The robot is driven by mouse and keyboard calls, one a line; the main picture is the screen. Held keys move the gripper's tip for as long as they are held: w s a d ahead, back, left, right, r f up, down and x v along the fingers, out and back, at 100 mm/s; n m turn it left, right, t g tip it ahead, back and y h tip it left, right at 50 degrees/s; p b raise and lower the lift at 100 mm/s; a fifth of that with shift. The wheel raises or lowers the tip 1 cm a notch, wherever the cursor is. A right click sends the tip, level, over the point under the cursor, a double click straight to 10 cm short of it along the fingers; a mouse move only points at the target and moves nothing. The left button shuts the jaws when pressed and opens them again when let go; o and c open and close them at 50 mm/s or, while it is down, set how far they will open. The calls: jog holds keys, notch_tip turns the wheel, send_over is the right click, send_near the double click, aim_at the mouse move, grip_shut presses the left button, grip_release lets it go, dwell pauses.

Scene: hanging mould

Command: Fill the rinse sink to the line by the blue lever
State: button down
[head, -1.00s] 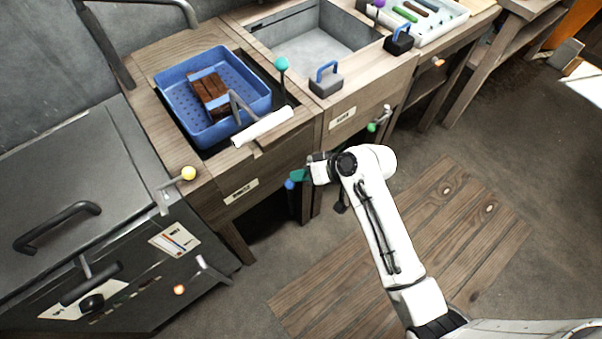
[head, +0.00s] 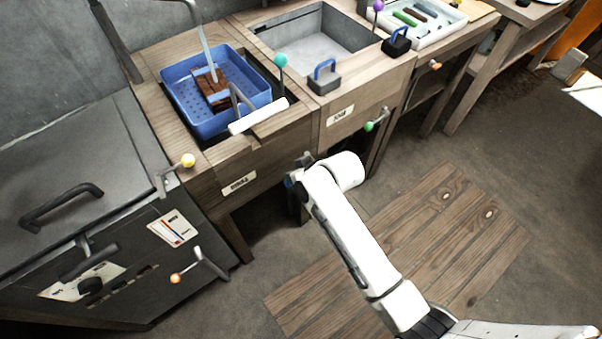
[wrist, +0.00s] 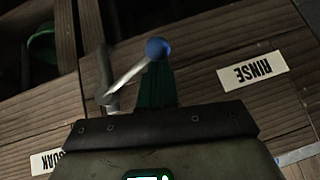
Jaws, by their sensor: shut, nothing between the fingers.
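The rinse sink (head: 150,105), a wooden-framed basin at the left, holds a blue perforated basket (head: 183,110) with brown blocks in it. A pale stream of water (head: 207,52) runs down into the basket. The fill line and water level cannot be made out. The blue-ended lever (wrist: 157,48) shows in the wrist view, its grey rod slanting down left, beside the RINSE label (wrist: 252,71). My gripper (wrist: 157,78) is shut and empty, its dark green fingers right at the blue ball; contact is unclear. In the head view my arm mostly hides fingers and lever.
A grey stone basin (head: 300,48) stands to the right, with a green-ended lever (head: 369,126) on its front. A dark metal cabinet (head: 80,160) with yellow- and orange-ended levers is at the left. Wooden floor boards (head: 430,230) are clear.

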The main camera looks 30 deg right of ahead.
jog(key=d+f+n+t+h+b, duration=0.1)
jog(key=d+f+n+h+b, duration=0.2)
jog(key=f+h+b, duration=0.4)
jog(key=n+h+b, duration=0.1)
jog(key=h+b, duration=0.2)
jog(key=b, duration=0.2)
jog(key=shift+f+n+t, duration=0.15)
jog(key=shift+n+t, duration=0.15)
jog(key=shift+d+b, duration=0.25)
jog(key=shift+b, duration=0.1)
jog(key=shift+w, duration=0.1)
